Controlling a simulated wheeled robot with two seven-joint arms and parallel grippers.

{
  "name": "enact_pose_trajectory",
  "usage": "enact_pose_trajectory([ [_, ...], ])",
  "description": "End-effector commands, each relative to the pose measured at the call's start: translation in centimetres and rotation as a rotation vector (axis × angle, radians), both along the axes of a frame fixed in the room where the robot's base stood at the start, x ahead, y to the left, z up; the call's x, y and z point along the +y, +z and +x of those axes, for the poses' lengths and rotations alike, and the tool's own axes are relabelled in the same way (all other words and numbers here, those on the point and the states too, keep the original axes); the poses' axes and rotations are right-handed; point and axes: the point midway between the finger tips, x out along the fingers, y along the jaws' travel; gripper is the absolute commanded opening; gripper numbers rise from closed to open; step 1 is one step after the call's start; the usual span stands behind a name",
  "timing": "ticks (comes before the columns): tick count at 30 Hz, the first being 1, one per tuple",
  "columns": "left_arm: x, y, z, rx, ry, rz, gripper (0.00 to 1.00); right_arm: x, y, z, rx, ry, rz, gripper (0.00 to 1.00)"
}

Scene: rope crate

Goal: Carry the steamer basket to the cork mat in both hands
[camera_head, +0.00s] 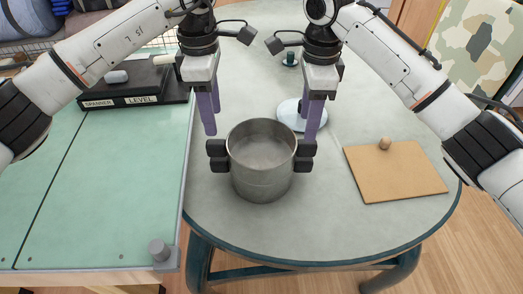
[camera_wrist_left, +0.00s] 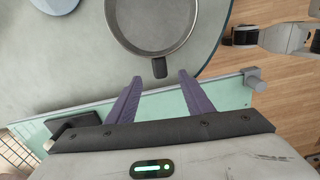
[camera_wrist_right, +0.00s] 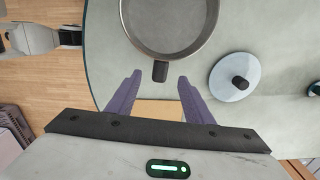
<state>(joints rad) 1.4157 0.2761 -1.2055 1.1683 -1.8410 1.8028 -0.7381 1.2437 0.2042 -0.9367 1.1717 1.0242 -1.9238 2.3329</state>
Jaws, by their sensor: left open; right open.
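The steamer basket (camera_head: 262,181) is a round grey metal pot with dark handles on both sides, upright on the round table. It is empty as far as I can see. My left gripper (camera_head: 211,117) is open and empty, above and behind the left handle (camera_head: 217,155); in the left wrist view that handle (camera_wrist_left: 159,68) lies ahead, between the finger lines. My right gripper (camera_head: 311,125) is open and empty near the right handle (camera_head: 306,155); in the right wrist view the handle (camera_wrist_right: 160,71) lies ahead of the fingers. The cork mat (camera_head: 400,178) lies flat to the right.
A small wooden knob (camera_head: 385,143) stands on the mat's back edge. A pale round lid (camera_head: 290,113) with a dark knob lies behind the basket. A green-topped bench (camera_head: 100,190) adjoins on the left, with black labelled boxes (camera_head: 125,93). The table between basket and mat is clear.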

Motion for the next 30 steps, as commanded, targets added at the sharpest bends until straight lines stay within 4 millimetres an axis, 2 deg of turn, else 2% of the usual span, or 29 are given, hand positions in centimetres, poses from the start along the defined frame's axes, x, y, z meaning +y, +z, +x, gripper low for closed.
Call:
enact_pose_trajectory([
  [5,0.0,-1.6,0.0,0.003,0.001,0.0,0.47,-0.1,-1.5,0.0,0.002,-0.001,-0.002,0.47],
  [18,0.0,-8.8,-0.1,0.003,0.0,0.0,0.47,-0.1,-8.8,0.0,0.003,-0.002,-0.002,0.47],
  [24,0.0,-10.1,0.0,0.001,0.0,0.0,0.47,0.0,-10.2,0.0,0.001,-0.001,0.0,0.47],
  [30,0.0,-10.3,0.0,0.001,0.0,0.001,0.47,-0.1,-10.3,0.0,0.001,-0.001,0.0,0.47],
])
